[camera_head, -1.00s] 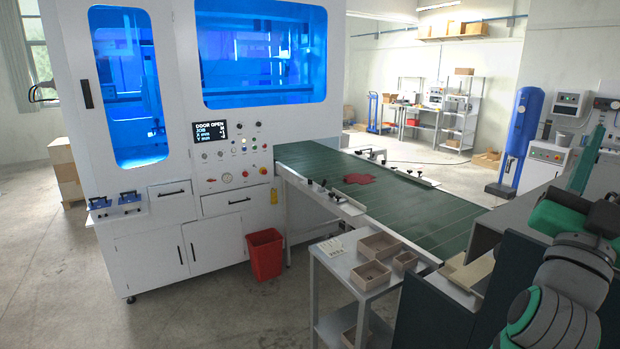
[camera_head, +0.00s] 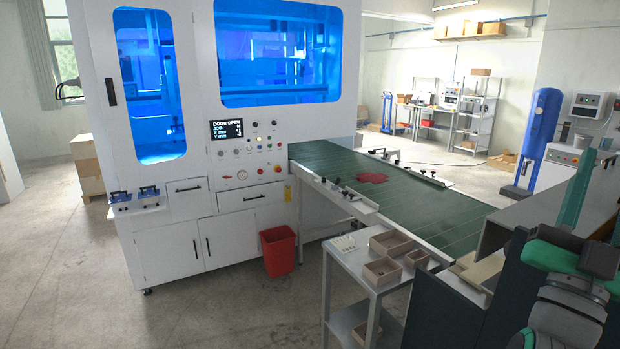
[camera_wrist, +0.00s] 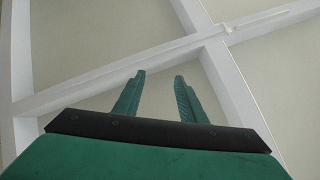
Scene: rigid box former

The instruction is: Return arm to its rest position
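My gripper (camera_wrist: 159,80) shows in the wrist view with its two green fingers apart and nothing between them. It points up at a pale ceiling with white beams (camera_wrist: 215,62). In the head view, parts of my green and grey arm show at the lower right, folded close to the camera. I cannot make out the fingertips there.
A white machine (camera_head: 165,226) with blue windows stands at the left. A green conveyor (camera_head: 420,208) carries a flat red piece (camera_head: 372,178). A grey cart (camera_head: 345,262) holds small boxes (camera_head: 390,243). A red bin (camera_head: 279,252) stands on open floor.

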